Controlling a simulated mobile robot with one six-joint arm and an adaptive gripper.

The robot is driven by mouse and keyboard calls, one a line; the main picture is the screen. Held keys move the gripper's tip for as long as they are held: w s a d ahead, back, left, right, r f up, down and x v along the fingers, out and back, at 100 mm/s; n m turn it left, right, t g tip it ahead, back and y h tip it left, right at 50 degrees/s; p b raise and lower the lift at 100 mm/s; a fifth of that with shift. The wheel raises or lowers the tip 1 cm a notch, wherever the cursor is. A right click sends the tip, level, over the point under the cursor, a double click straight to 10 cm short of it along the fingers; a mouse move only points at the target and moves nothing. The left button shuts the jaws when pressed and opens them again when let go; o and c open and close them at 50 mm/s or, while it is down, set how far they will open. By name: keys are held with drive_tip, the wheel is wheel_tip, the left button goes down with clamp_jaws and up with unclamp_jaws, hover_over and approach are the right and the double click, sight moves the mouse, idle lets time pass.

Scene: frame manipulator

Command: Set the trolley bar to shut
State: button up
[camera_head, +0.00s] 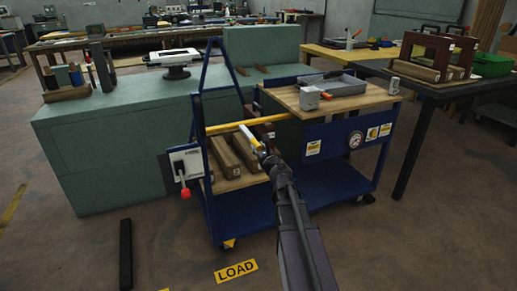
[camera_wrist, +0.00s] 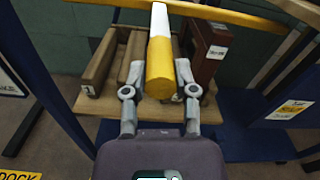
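The trolley bar is a yellow bar (camera_head: 226,126) lying across the left end of the blue trolley, and it also shows along the top of the wrist view (camera_wrist: 215,12). A yellow and white handle (camera_wrist: 160,72) sticks out from it toward me; it is small in the head view (camera_head: 249,137). My gripper (camera_wrist: 160,75) has one finger on each side of the handle, close against its sides, and looks shut on it. The head view shows my gripper (camera_head: 264,153) at the handle's near end. Contact at the fingertips is partly hidden.
The blue trolley (camera_head: 250,208) holds brown blocks (camera_head: 224,158) below the bar. A panel with a red-knobbed lever (camera_head: 185,190) hangs at its left. A grey tray (camera_head: 335,85) lies on its wooden top. A green bench (camera_head: 100,140) stands behind; floor in front is mostly clear.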

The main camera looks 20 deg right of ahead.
drive_tip(key=o, duration=0.4)
drive_tip(key=shift+w+a+y, duration=0.1)
drive_tip(key=shift+a+y, duration=0.3)
drive_tip(key=shift+a, duration=0.1)
drive_tip(key=shift+o, duration=0.2)
drive_tip(key=shift+d, duration=0.2)
drive_tip(key=shift+s, duration=3.85)
